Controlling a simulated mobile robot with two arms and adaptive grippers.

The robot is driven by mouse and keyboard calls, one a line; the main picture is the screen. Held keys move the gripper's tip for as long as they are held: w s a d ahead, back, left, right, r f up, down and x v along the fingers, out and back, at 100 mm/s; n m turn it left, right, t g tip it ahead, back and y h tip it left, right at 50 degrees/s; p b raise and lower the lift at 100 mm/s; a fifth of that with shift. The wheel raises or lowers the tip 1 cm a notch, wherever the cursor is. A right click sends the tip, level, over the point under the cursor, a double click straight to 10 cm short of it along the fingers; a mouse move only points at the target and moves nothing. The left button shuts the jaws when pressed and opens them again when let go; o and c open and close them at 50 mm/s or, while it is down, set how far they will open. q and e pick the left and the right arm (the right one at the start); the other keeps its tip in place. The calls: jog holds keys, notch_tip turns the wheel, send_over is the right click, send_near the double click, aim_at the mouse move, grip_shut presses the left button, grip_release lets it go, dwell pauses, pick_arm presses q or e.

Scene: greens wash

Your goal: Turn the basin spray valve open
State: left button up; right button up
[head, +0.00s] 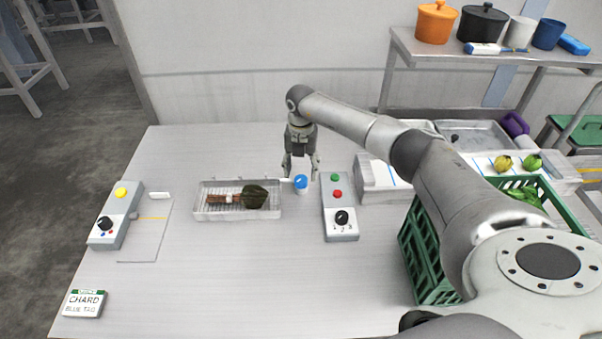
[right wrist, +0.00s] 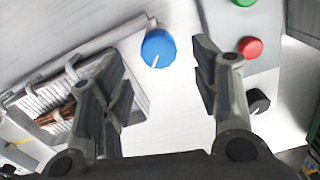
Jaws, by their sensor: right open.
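The spray valve is a blue knob (head: 301,182) with a small pale mark, at the right end of the wire-racked basin (head: 210,214). In the right wrist view the blue knob (right wrist: 158,48) lies ahead of and between the fingers, nearer the left one's side. My right gripper (head: 301,177) points down just above the knob. Its fingers are open, one on each side in the head view, and hold nothing. Contact with the knob cannot be seen. A leafy bunch with a reddish-brown stem (head: 255,196) lies in the basin. My left gripper is not in view.
A control box (head: 341,228) with green and red buttons and a black dial stands close right of the knob. Another box (head: 118,208) with a yellow button is at left, near a CHARD sign (head: 85,303). A green crate (head: 428,264) stands at right. The table's front middle is clear.

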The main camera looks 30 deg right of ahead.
aim_at(301, 178)
jog(key=f, duration=0.3)
jog(key=shift+w+d+f, duration=0.15)
jog(key=shift+w+f, duration=0.15)
jog(key=shift+f, duration=0.1)
jog(key=shift+s+f, duration=0.1)
jog(key=shift+f, duration=0.1)
jog(key=c, duration=1)
